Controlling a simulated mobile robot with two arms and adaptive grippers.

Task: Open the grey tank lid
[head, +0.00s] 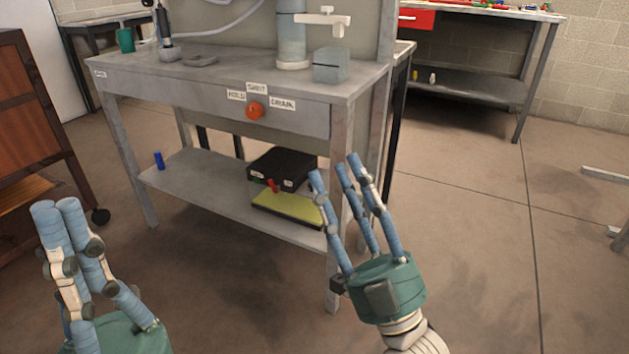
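A small grey box-like block (331,66) stands on the right end of the grey workbench (235,78). A grey-blue cylinder (291,38) with a pale bracket (322,18) stands just behind it, and its top reaches the picture's upper edge. I cannot tell which of these is the tank or make out a separate lid. My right gripper (337,168) is open and empty, in front of the bench's right front leg, its fingers pointing up. My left gripper (57,206) is at the lower left, away from the bench, its fingertips close together; nothing shows between them.
A wooden cabinet (30,110) stands at left. The floor (470,220) at right is mostly clear.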

